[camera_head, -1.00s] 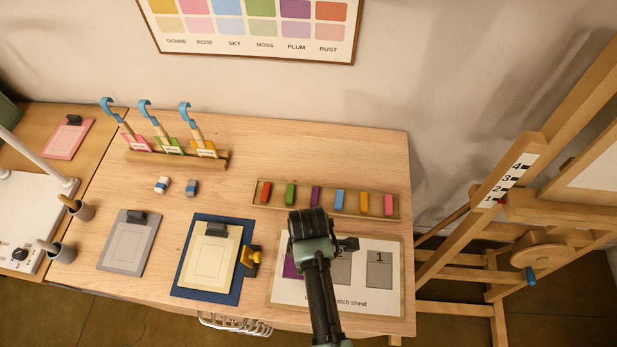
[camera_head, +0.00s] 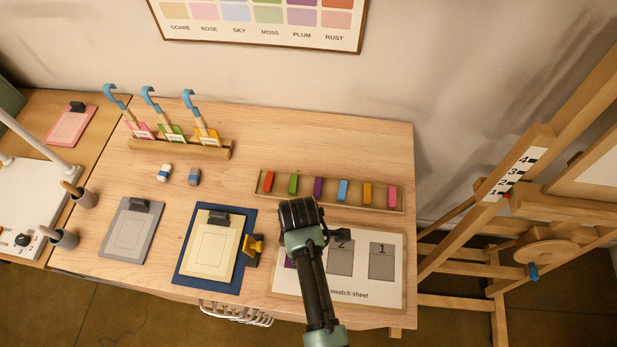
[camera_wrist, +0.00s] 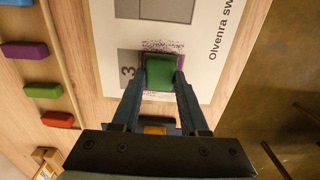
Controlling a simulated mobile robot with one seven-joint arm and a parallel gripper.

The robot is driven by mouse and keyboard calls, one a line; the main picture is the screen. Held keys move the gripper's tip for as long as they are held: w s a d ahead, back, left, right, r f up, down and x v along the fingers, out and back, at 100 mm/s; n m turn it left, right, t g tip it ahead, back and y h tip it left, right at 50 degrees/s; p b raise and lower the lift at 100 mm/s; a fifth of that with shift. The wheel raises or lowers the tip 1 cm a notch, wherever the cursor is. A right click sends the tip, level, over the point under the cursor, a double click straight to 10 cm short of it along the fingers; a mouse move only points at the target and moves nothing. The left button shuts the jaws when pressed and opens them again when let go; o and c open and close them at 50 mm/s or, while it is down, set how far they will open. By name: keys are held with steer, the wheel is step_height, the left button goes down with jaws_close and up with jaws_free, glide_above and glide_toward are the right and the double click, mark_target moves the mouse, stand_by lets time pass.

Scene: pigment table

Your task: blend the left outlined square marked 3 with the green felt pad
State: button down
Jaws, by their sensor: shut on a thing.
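My gripper (camera_wrist: 163,78) is shut on the green felt pad (camera_wrist: 164,72), low over the swatch sheet (camera_wrist: 107,50). In the wrist view the pad covers most of the square marked 3, whose number (camera_wrist: 128,72) shows beside it. Purple shows around the pad's edges, and dark purple specks lie on the white paper beyond it, towards square 2 (camera_wrist: 168,10). I cannot tell how firmly the pad touches the paper. In the head view my arm hides the pad, and only a sliver of purple (camera_head: 290,262) shows left of it.
Squares 2 (camera_head: 340,259) and 1 (camera_head: 381,262) are plain grey. A tray of coloured sticks (camera_head: 330,202) lies behind the sheet. A yellow-handled stamp (camera_head: 254,246) and a navy board (camera_head: 183,276) are to the left. Three blue-hooked tools (camera_head: 150,97) stand in a wooden rack.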

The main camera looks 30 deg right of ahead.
steer(key=shift+w+a, duration=0.5)
steer(key=shift+a, duration=0.25)
steer(key=shift+w+a, duration=0.5)
steer(key=shift+a, duration=0.25)
steer(key=shift+s+f, duration=0.1)
steer(key=shift+s+d+p, duration=0.35)
steer(key=shift+s+d, duration=0.15)
steer(key=shift+d, duration=0.25)
steer(key=shift+s+d+p, duration=0.35)
steer(key=shift+s+d, duration=0.2)
steer(key=shift+d, duration=0.25)
steer(key=shift+s+d+p, duration=0.35)
steer(key=shift+s+d, duration=0.15)
steer(key=shift+d, duration=0.25)
steer(key=shift+s+p, duration=0.1)
steer(key=shift+p, duration=0.2)
steer(key=shift+a, duration=0.15)
steer(key=shift+w+a+b, duration=0.2)
steer(key=shift+w+a, duration=0.65)
steer(key=shift+a, duration=0.3)
steer(key=shift+w+a+b, duration=0.15)
steer(key=shift+w+a, duration=0.65)
steer(key=shift+a, duration=0.3)
steer(key=shift+s+d, duration=0.1)
